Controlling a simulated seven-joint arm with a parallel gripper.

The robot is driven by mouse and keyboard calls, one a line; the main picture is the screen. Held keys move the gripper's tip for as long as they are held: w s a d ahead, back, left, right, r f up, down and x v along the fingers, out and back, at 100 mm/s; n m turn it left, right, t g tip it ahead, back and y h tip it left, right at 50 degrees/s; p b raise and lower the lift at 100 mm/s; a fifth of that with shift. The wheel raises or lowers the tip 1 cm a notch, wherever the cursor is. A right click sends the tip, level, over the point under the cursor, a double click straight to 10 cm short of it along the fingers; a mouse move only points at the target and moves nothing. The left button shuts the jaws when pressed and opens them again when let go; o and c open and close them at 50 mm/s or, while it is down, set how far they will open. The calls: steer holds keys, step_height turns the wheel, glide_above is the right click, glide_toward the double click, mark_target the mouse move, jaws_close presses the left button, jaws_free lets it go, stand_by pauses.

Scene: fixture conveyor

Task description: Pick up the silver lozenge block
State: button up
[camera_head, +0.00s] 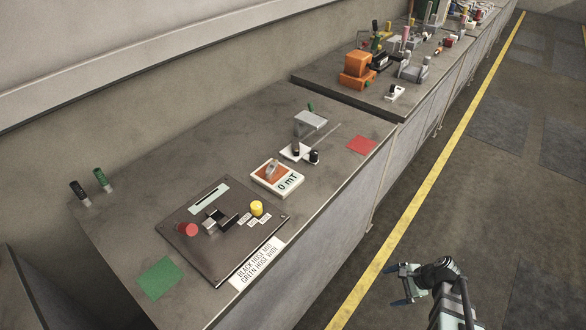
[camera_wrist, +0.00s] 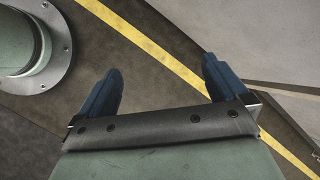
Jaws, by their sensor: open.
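My gripper (camera_head: 394,285) is out over the floor, to the right of the bench and well apart from it. In the wrist view its two blue fingers (camera_wrist: 162,66) are spread, with nothing between them but floor and the yellow line. In the head view, small silver and black blocks (camera_head: 213,221) sit on a dark board (camera_head: 185,245) on the near bench. A silver piece (camera_head: 271,170) also stands on the orange face of a white meter (camera_head: 278,183). Both are too small for me to tell which is the lozenge block.
The board carries a red button (camera_head: 188,230) and a yellow knob (camera_head: 257,208). A grey block (camera_head: 310,121) stands behind a white base (camera_head: 299,153). Green (camera_head: 160,278) and red (camera_head: 361,145) patches mark the bench (camera_head: 130,222). The farther bench is crowded.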

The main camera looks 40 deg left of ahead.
steer(key=w+a+r+m+y, duration=0.1)
steer(key=w+a+r+y, duration=0.15)
steer(key=a+r, duration=0.45)
steer(key=w+a+r+m+t+y, duration=0.15)
steer(key=w+a+r, duration=0.35)
steer(key=r, duration=0.5)
steer(key=w+a+r+m+g+y, duration=0.1)
steer(key=w+a+r+m, duration=0.1)
steer(key=a+r, duration=0.55)
steer(key=s+a+r+g+y, duration=0.2)
steer(key=s+a+r+g, duration=0.2)
steer(key=s+a+r, duration=0.8)
glide_toward(272, 166)
steer(key=a, duration=0.1)
steer(key=s+a+m, duration=0.1)
steer(key=a, duration=0.1)
steer(key=shift+s+a+f+t+h, duration=0.1)
steer(key=shift+s+t+h, duration=0.15)
steer(key=shift+h, duration=0.05)
steer(key=shift+f+x, duration=0.15)
steer(key=shift+x, duration=1.15)
steer(key=shift+f+x, duration=0.15)
steer(key=shift+x, duration=1.15)
steer(key=shift+c, duration=0.2)
steer(key=c, duration=1.2)
